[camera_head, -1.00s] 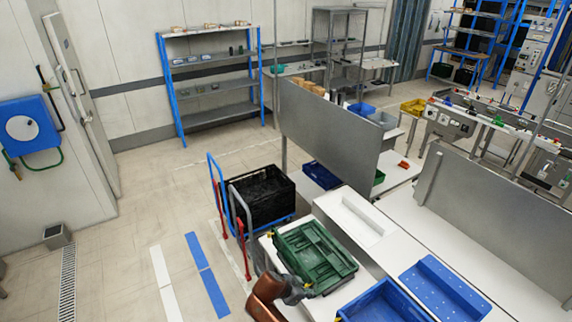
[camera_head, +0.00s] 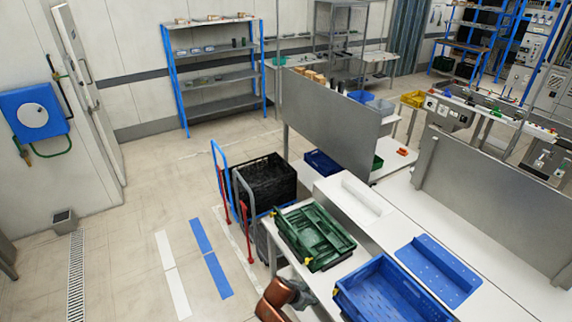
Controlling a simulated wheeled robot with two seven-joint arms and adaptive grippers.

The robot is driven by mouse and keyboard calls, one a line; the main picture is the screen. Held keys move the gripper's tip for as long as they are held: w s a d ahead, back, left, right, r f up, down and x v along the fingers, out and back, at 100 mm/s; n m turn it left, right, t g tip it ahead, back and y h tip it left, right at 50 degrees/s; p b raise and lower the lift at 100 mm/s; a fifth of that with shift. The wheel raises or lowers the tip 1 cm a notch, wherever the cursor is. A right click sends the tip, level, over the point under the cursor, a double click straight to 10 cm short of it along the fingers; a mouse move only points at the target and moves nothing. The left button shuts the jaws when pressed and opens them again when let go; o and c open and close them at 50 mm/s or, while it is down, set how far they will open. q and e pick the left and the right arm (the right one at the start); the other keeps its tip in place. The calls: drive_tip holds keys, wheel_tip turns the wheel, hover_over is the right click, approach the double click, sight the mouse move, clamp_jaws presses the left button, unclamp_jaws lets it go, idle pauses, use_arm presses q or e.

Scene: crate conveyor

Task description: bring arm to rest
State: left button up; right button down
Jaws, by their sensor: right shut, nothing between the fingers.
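My right gripper (camera_head: 304,294) is at the bottom of the head view, at the end of my brown arm link. It is shut and empty, small and partly cut off by my own arm. It is at the near left edge of the white table (camera_head: 340,266), below the green crate (camera_head: 314,237) and left of the blue crate (camera_head: 392,290). It looks apart from the green crate. My left gripper is not in view.
A black crate (camera_head: 265,187) rides on a blue-framed trolley left of the table. A blue perforated tray (camera_head: 437,270) lies at right. A grey partition (camera_head: 330,117) stands behind. Open floor (camera_head: 130,240) lies at left.

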drive_tip(key=s+d+f+n+g+y+b, duration=0.15)
drive_tip(key=s+d+f+b, duration=0.25)
drive_tip(key=s+f, duration=0.7)
drive_tip(key=s+d+f+n+y+b, duration=0.1)
drive_tip(key=s+d+f+n+b, duration=0.25)
drive_tip(key=f, duration=1.45)
drive_tip(key=s+d+f+n+g+y+b, duration=0.1)
drive_tip(key=s+d+f+n+y+b, duration=0.2)
drive_tip(key=s+f, duration=0.8)
use_arm(q)
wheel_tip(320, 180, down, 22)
drive_tip(key=b, duration=1.1)
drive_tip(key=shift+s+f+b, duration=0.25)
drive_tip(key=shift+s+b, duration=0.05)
drive_tip(key=shift+b, duration=0.05)
use_arm(e)
drive_tip(key=s+d+f+n, duration=0.1)
drive_tip(key=s+d+f, duration=0.3)
drive_tip(key=s+f, duration=0.4)
drive_tip(key=s+d+f+n, duration=0.1)
drive_tip(key=s+d+f, duration=0.3)
drive_tip(key=s+f, duration=0.4)
drive_tip(key=s+d+f+n, duration=0.1)
drive_tip(key=s+d+f, duration=0.4)
drive_tip(key=s, duration=1)
wheel_tip(320, 180, down, 4)
drive_tip(key=shift+r+n, duration=0.15)
drive_tip(key=shift+n, duration=0.25)
